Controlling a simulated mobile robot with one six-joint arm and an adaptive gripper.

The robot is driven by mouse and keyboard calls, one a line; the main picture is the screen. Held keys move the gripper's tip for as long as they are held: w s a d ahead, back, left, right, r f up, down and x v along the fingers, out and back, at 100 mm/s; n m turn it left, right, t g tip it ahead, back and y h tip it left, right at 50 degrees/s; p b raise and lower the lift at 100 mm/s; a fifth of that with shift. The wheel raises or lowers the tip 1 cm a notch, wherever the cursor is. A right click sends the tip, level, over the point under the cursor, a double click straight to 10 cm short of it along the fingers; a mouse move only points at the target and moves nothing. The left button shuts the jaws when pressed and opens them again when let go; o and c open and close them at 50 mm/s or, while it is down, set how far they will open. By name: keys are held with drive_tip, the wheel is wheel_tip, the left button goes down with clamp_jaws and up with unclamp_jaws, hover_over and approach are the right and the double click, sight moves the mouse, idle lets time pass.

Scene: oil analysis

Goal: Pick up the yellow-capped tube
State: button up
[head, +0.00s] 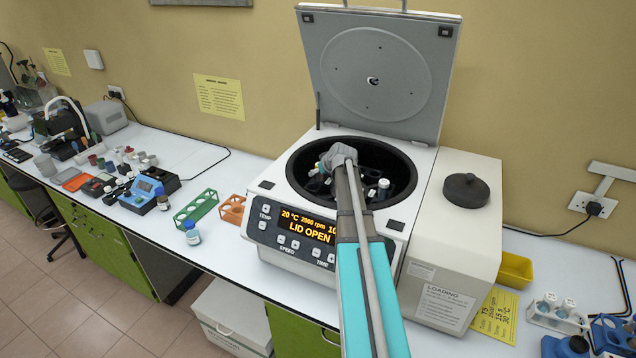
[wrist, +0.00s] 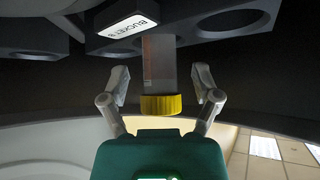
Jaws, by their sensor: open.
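The yellow-capped tube (wrist: 161,103) shows in the wrist view, sitting in a hole of a dark bucket labelled "BUCKET" (wrist: 135,21). Its clear body runs up to the bucket and its yellow cap faces my gripper (wrist: 161,80). My gripper is open, with one finger on each side of the tube and a visible gap on both sides. In the head view my gripper (head: 340,157) is inside the bowl of the open centrifuge (head: 293,222). I cannot make out the yellow cap there.
The centrifuge lid (head: 376,75) stands raised behind the bowl. Other tubes (head: 383,184) stand in the rotor near my gripper. A green rack (head: 196,207), an orange rack (head: 232,209) and a small bottle (head: 192,234) are on the bench to the left. A yellow bin (head: 515,269) is at right.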

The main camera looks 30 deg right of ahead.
idle(0.5)
clamp_jaws()
drive_tip(key=shift+r, duration=0.15)
idle(0.4)
wheel_tip(320, 180, up, 18)
drive_tip(key=p, duration=1.8)
drive_tip(key=shift+f, duration=0.2)
